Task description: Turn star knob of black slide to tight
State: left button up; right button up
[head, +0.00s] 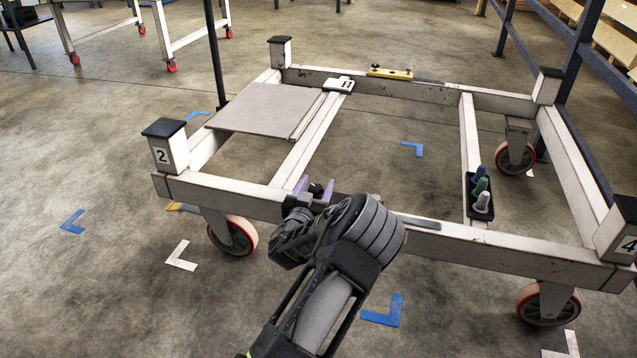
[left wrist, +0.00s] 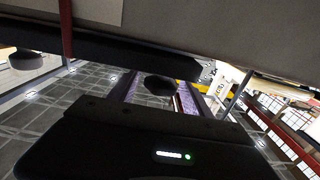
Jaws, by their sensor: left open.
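A small dark knob (head: 315,188) sits at the front beam of the trolley frame, near the front end of the middle cross rail (head: 308,145). My left gripper (head: 314,187) comes in from the front, with its purple-lined fingers apart, one on each side of the knob. In the left wrist view the dark, many-sided knob (left wrist: 160,85) shows between the open fingers (left wrist: 160,92). I cannot tell whether the fingers touch it. The slide under the knob is mostly hidden by my gripper and wrist. My right gripper is not in view.
The white trolley frame (head: 480,236) stands on wheels, with corner posts such as post 2 (head: 168,146). A grey panel (head: 262,110) covers its left part. A black tray (head: 480,197) holds several bottles. A yellow level (head: 389,73) lies on the back beam.

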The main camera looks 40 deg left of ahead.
pick_arm(q)
jog(key=shift+x, duration=1.25)
grip_shut()
